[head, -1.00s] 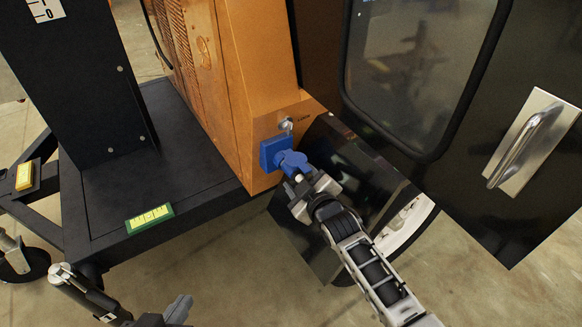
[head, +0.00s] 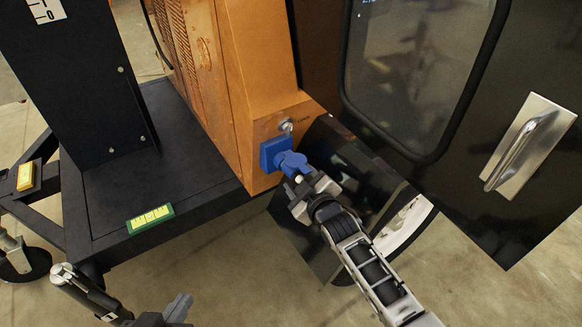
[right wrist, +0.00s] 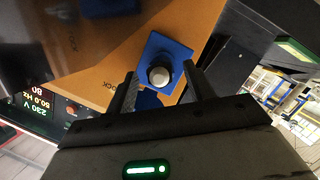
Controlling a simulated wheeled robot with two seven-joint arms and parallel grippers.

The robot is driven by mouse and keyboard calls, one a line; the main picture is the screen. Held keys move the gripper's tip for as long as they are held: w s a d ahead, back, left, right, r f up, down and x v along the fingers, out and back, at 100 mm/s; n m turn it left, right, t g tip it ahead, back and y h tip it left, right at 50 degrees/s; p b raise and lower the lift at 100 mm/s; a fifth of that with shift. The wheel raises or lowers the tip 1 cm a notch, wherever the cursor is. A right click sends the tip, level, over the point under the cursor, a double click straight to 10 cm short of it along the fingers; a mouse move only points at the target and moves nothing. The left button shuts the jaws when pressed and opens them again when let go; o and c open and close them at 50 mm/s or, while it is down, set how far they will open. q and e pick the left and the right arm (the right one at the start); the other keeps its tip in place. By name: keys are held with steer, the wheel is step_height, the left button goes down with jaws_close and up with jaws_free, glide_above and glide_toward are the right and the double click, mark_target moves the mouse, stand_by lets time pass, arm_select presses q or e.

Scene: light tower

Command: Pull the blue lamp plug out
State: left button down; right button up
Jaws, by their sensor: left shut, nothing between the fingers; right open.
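The blue lamp plug (head: 291,161) sits in a blue square socket (head: 270,153) low on the orange housing (head: 262,100). In the right wrist view the socket's blue plate (right wrist: 177,55) shows behind the plug's pale round end (right wrist: 159,77). My right gripper (head: 306,184) is open at the plug. In the right wrist view its fingers (right wrist: 161,90) stand on either side of the pale end; I cannot tell whether they touch the plug. My left gripper (head: 181,308) is shut and empty at the bottom edge, well away from the plug.
A key lock (head: 286,125) sits just above the socket. A black door with a metal handle (head: 524,146) is at the right. A black base (head: 160,190) with a green-yellow label (head: 150,218) extends left. A wheel (head: 405,225) shows behind my right arm.

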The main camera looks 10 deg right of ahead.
jaws_close()
steer(key=s+p, duration=0.1)
steer(key=s+d+p, duration=0.1)
steer(key=s, duration=0.1)
steer(key=s+d+p, duration=0.1)
steer(key=s, duration=0.1)
stand_by(1.2)
stand_by(0.5)
